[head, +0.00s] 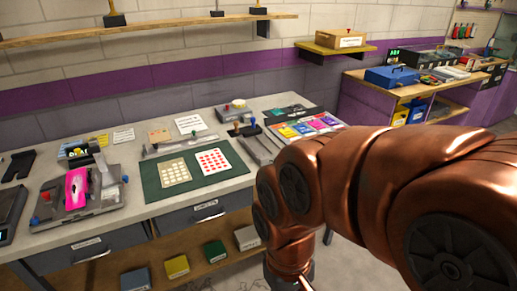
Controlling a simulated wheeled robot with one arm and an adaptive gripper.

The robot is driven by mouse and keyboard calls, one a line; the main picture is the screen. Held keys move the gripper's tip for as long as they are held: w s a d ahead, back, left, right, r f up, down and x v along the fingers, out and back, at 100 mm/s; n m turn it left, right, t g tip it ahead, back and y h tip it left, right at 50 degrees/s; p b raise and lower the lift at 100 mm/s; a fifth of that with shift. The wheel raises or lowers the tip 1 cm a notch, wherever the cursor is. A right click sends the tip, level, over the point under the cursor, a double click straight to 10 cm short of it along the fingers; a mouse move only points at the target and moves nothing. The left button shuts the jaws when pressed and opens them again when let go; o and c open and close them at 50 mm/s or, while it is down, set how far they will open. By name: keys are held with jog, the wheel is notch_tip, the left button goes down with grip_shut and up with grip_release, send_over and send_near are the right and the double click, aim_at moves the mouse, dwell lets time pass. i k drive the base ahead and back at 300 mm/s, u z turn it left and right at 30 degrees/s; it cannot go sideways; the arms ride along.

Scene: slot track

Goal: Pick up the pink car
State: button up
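The pink car (76,188) sits at the left end of the workbench, on or against a grey device (105,195) with red and blue knobs. The car looks tilted or lengthwise, with a dark patch on its upper side. My copper-coloured arm fills the right front of the view, well to the right of the car and apart from it. My gripper is not visible; the arm runs down out of the bottom of the picture.
The workbench (130,222) holds a green mat (150,187) with two dotted cards, colourful packets (305,127) and a small grey device (232,113). Drawers (205,213) and a lower shelf with several boxes are below. A blue toolbox (391,77) stands on a counter at the back right.

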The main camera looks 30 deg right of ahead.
aim_at(76, 182)
jog(key=u, duration=0.05)
jog(key=i, duration=0.9)
jog(key=u, duration=1.9)
